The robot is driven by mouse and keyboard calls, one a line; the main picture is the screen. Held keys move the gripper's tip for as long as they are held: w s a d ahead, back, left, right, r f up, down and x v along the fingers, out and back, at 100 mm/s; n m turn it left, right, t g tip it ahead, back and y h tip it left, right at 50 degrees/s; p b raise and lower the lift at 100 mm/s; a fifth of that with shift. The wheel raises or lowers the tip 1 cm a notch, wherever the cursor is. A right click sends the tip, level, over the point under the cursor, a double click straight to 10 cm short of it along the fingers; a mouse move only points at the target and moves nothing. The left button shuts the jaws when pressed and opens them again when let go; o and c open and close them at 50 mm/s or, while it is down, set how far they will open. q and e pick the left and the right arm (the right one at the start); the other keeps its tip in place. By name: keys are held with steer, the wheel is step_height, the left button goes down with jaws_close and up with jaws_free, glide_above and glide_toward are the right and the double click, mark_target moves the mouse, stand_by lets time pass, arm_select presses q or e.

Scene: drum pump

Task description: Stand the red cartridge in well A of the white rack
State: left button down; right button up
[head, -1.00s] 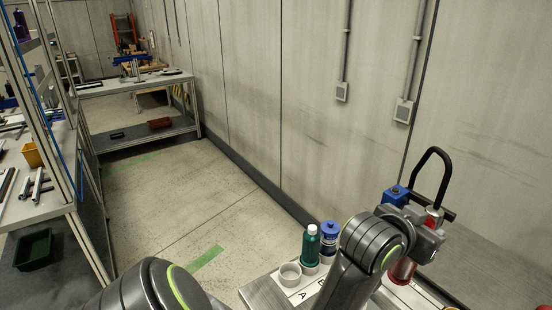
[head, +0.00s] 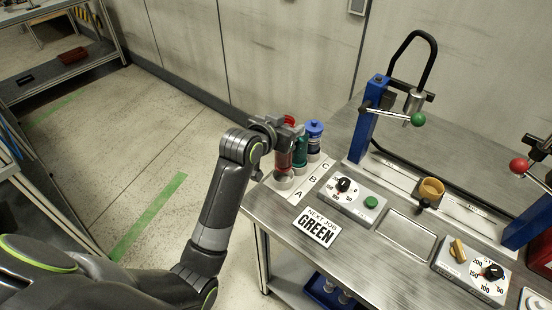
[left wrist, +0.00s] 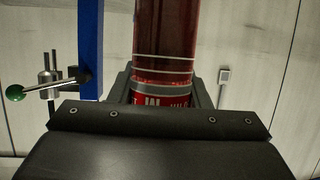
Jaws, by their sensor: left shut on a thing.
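The red cartridge (head: 284,160) is upright in my left gripper (head: 283,135), at the well A end of the white rack (head: 312,188). Its lower end is at the mouth of well A (head: 283,182); I cannot tell whether it is inside or just above. In the left wrist view the dark red cartridge body (left wrist: 164,40) stands between the jaws of the left gripper (left wrist: 166,95), which is shut on it. The green cartridge (head: 300,150) stands in well B and the blue cartridge (head: 314,138) in well C. My right gripper is not in view.
On the bench, a dial box with a green button (head: 371,202) and a "NEXT JOB GREEN" card (head: 317,228) lie right of the rack. A blue press (head: 366,120) with a green-knobbed lever stands behind. A yellow cup (head: 431,189) sits farther right.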

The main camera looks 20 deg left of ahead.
arm_select(q)
step_height(320, 180, down, 7)
steer(key=shift+r, duration=0.15)
stand_by(0.4)
steer(key=shift+f, duration=0.2)
steer(key=c, duration=0.8)
jaws_free()
steer(key=shift+o, duration=0.2)
steer(key=shift+s+r, duration=0.1)
steer(key=shift+r, duration=0.1)
steer(key=v, duration=1.1)
steer(key=shift+s+r+b, duration=0.25)
steer(key=shift+s+b, duration=0.05)
steer(key=shift+s, duration=0.05)
